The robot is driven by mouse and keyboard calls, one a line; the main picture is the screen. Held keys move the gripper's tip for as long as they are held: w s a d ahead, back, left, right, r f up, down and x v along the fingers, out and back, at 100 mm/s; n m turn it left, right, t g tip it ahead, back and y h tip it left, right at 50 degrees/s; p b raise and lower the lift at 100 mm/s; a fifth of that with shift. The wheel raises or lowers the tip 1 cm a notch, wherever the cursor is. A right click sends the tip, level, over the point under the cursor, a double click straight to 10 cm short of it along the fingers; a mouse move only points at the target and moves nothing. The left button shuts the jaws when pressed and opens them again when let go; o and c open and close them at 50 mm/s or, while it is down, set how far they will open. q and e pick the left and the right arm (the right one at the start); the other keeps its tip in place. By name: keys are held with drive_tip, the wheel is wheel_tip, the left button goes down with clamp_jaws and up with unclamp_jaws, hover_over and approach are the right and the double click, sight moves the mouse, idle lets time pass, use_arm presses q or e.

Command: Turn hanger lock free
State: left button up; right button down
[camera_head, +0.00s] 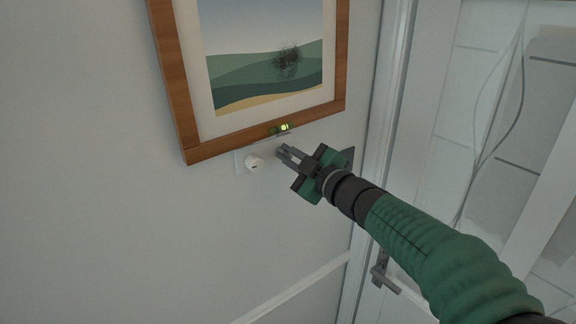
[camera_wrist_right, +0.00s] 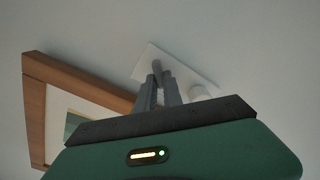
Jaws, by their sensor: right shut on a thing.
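A wood-framed landscape picture (camera_head: 188,157) hangs on the wall. A pale plate (camera_head: 241,164) is on the wall by its lower edge, and it also shows in the wrist view (camera_wrist_right: 186,70). My right gripper (camera_head: 281,150) reaches the plate from the right, with its fingers shut on a small grey part (camera_wrist_right: 157,65), which looks like the hanger lock. The fingers hide most of this part, and I cannot tell how far it is turned. A white round knob (camera_head: 254,163) with a dark slot stands on the plate, apart from the fingers. My left gripper is out of view.
A small level with a glowing yellow-green vial (camera_head: 284,127) sits at the frame's lower edge, just above my right gripper. A door (camera_head: 482,100) with a dark handle (camera_head: 382,275) is at the right. The wall left of the plate is clear.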

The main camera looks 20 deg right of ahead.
drive_tip(key=n+b, duration=0.2)
drive_tip(key=n, duration=0.1)
drive_tip(key=f+n+b, duration=0.1)
drive_tip(key=n+b, duration=0.1)
drive_tip(key=n, duration=0.1)
drive_tip(key=n+b, duration=0.2)
drive_tip(key=shift+a+f+n, duration=0.15)
drive_tip(key=shift+f+n, duration=0.15)
drive_tip(key=shift+n, duration=0.1)
idle(0.4)
drive_tip(key=c, duration=1.5)
unclamp_jaws()
drive_tip(key=shift+s+r, duration=0.3)
drive_tip(key=p+v, duration=0.1)
drive_tip(key=v, duration=1.5)
drive_tip(key=shift+s, duration=0.35)
